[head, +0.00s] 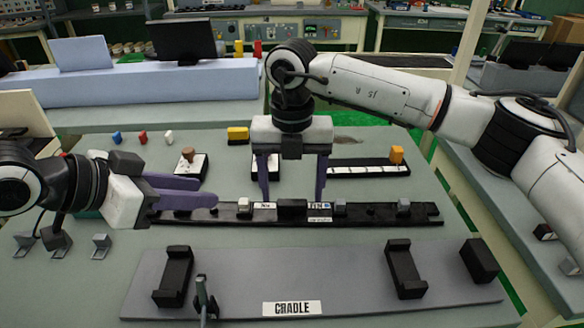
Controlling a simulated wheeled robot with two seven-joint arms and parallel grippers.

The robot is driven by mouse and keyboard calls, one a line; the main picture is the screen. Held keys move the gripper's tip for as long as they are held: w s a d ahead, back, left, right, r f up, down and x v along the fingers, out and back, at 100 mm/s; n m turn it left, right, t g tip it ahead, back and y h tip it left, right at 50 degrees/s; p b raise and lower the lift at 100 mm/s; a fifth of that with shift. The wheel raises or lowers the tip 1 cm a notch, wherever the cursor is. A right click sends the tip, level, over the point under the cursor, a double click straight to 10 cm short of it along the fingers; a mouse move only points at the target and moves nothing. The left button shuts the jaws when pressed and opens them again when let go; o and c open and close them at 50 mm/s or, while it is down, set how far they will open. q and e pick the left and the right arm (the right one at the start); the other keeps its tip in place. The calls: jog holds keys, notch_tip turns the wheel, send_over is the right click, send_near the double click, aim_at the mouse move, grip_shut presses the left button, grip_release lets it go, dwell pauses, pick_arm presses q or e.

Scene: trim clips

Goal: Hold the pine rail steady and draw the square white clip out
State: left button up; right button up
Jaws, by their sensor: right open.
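A long dark rail (375,213) lies across the middle of the table; its labels are too small to read, so I cannot confirm it is the pine rail. Small pale clips stand on it, one left of centre (243,205), one right of centre (340,207) and one near the right end (404,205). I cannot tell which is the square white clip. My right gripper (292,196) points down over the rail's middle, fingers wide apart around a black block (291,208), holding nothing. My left gripper (208,191) lies sideways near the rail's left end, fingers apart and empty.
A grey board marked CRADLE (235,272) with black holders (405,268) lies in front. Behind are a strip with an orange clip (396,155), a yellow block (238,133) and small coloured clips. Grey metal brackets (101,245) stand at the left.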

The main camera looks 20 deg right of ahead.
aim_at(243, 199)
jog(key=shift+f, duration=1.05)
jog(key=c, duration=1.4)
pick_arm(q)
jog(key=shift+o, duration=0.2)
jog(key=d+n+y, duration=0.1)
jog(key=d+f+n+y, duration=0.1)
jog(key=d+n, duration=0.1)
jog(key=d+n+y, duration=0.1)
jog(key=d, duration=0.1)
jog(key=shift+w+d+f+n+g+y, duration=0.2)
jog(key=shift+w+d+n+g+y, duration=0.1)
jog(key=shift+w+g, duration=0.1)
jog(key=w+d+f+n+y, duration=0.1)
jog(key=f, duration=0.1)
jog(key=w+f+n+y, duration=0.1)
jog(key=w+f, duration=0.1)
jog(key=w+d+f+n+y, duration=0.1)
jog(key=f+n, duration=0.1)
jog(key=f, duration=0.1)
jog(key=shift+w+d+t, duration=0.2)
jog(key=shift+d+t, duration=0.1)
jog(key=shift+t, duration=0.1)
